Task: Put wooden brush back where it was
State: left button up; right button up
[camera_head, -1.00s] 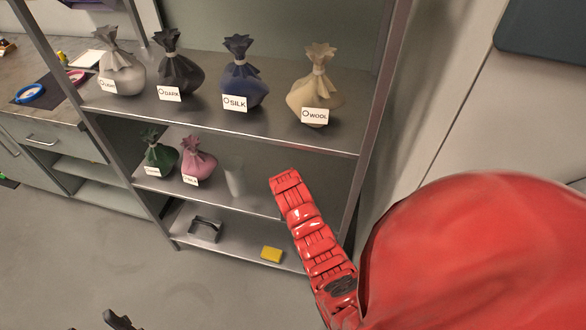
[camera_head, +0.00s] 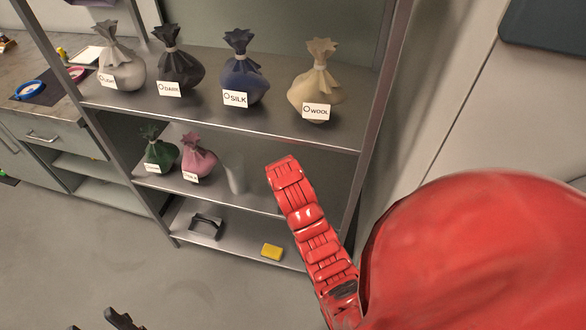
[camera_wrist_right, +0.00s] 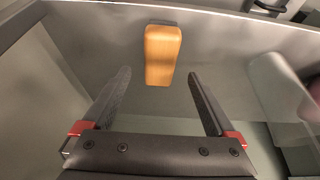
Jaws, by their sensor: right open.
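The wooden brush (camera_wrist_right: 162,55) shows in the right wrist view as an orange-brown block with a rounded end. It lies on a grey shelf surface, ahead of and between the fingertips of my right gripper (camera_wrist_right: 160,78). Those fingers are apart, and nothing is held between them. In the head view the red right arm reaches into the rack's middle level; its gripper and the brush are hidden there. My left gripper (camera_head: 97,321) shows only as two dark tips, apart, at the bottom edge of the head view.
The metal rack (camera_head: 225,108) holds several tied bags on top. A green bag (camera_head: 160,152), a pink bag (camera_head: 198,158) and a clear glass (camera_head: 235,175) stand on the middle shelf, left of my right arm. A yellow block (camera_head: 272,252) lies below. A wall stands right.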

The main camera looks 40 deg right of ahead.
jog(key=p+v, duration=0.1)
jog(key=v, duration=0.3)
jog(key=shift+r, duration=0.4)
jog(key=shift+s+a+r, duration=0.25)
jog(key=shift+r, duration=0.05)
